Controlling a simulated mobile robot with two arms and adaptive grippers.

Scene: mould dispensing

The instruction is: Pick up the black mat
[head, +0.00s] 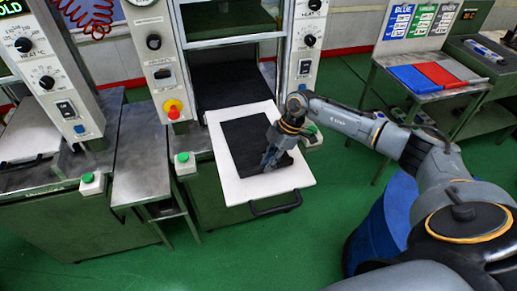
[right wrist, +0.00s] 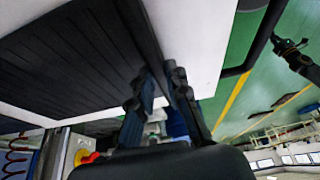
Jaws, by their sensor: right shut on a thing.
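The black mat (head: 245,140) lies on a white board (head: 225,118) that sticks out from the press. In the right wrist view the mat (right wrist: 75,58) shows fine parallel ridges, and its edge runs to my fingers. My right gripper (head: 272,163) is at the mat's near right corner, pointing down at it. In the right wrist view my right gripper (right wrist: 160,80) is shut on the mat's edge, over the white board (right wrist: 190,40). The fingers hide the gripped edge. My left gripper is not in view.
The press stands behind the board, with a green button box (head: 185,162) to its left. A black handle (head: 275,207) is at the board's front. A side table with blue, red and grey sheets (head: 437,74) stands at the right. A blue drum (head: 385,225) stands on the green floor.

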